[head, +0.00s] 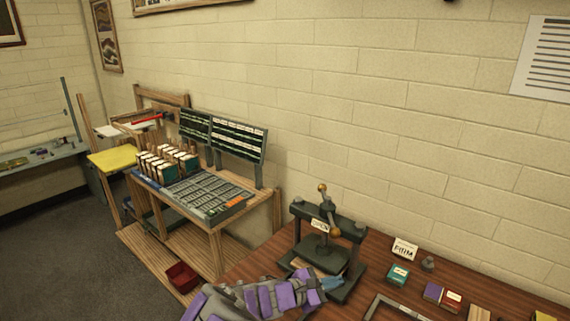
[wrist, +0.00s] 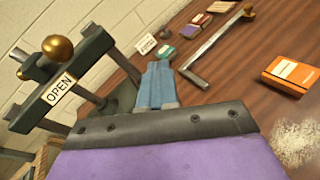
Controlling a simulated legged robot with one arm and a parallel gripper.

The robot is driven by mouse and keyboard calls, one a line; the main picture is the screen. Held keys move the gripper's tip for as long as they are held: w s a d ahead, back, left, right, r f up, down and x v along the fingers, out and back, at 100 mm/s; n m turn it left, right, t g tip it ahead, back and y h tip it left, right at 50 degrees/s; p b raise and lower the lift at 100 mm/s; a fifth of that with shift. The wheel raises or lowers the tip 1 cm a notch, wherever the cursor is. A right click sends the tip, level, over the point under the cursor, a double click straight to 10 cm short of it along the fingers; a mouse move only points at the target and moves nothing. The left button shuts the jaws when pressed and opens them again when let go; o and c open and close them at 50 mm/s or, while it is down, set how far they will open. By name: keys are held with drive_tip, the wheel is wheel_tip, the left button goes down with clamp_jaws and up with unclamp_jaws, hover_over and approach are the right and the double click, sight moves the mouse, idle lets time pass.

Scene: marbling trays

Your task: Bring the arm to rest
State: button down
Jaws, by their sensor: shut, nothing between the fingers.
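My arm shows grey and purple at the bottom of the head view, reaching right over the brown table (head: 386,255). My gripper (head: 333,283) has blue fingers and is just in front of the dark press (head: 320,226); I cannot tell whether it touches it. In the wrist view my gripper (wrist: 158,80) has its two blue fingers together, with nothing between them.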

drive_tip(key=s+d+r+m+g+y, duration=0.1)
drive_tip(key=s+d+r+m+g, duration=0.3)
drive_tip(key=s+d+m, duration=0.3)
drive_tip(key=s+d+r+m+g+y, duration=0.2)
drive_tip(key=s+d+r+m+g, duration=0.3)
drive_tip(key=s, duration=0.4)
drive_tip(key=s+m+y, duration=0.4)
drive_tip(key=s+y, duration=0.2)
drive_tip(key=s, duration=0.7)
drive_tip(key=s+a+f+m+y, duration=0.1)
drive_tip(key=s+a+m+y, duration=0.2)
drive_tip(key=s+a, duration=0.7)
drive_tip(key=shift+a+t+y, duration=0.2)
drive_tip(key=shift+t+y, duration=0.1)
drive_tip(key=shift+y, duration=0.8)
drive_tip(key=shift+d, duration=0.1)
